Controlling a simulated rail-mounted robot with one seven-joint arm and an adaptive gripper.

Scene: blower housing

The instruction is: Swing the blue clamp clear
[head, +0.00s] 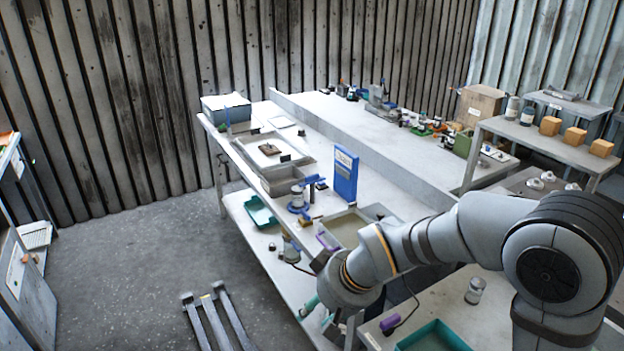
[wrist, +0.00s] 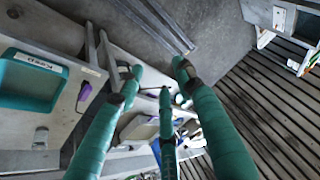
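A blue clamp (head: 312,181) is on the long workbench, its arm reaching toward a pale round housing (head: 296,196) with a blue base. At this size I cannot tell whether the clamp touches the housing. My gripper (head: 315,309) hangs low in front of the bench's near end, well apart from the clamp. In the wrist view its green-wrapped fingers (wrist: 157,80) are spread apart with nothing held between them. I cannot make out the clamp for sure in the wrist view.
A tall blue board (head: 345,174) stands right of the clamp. A beige-bottomed tray (head: 347,229) lies nearer me. A teal bin (wrist: 27,80) is left in the wrist view. A metal frame (head: 219,318) lies on the floor; the floor left of the bench is otherwise open.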

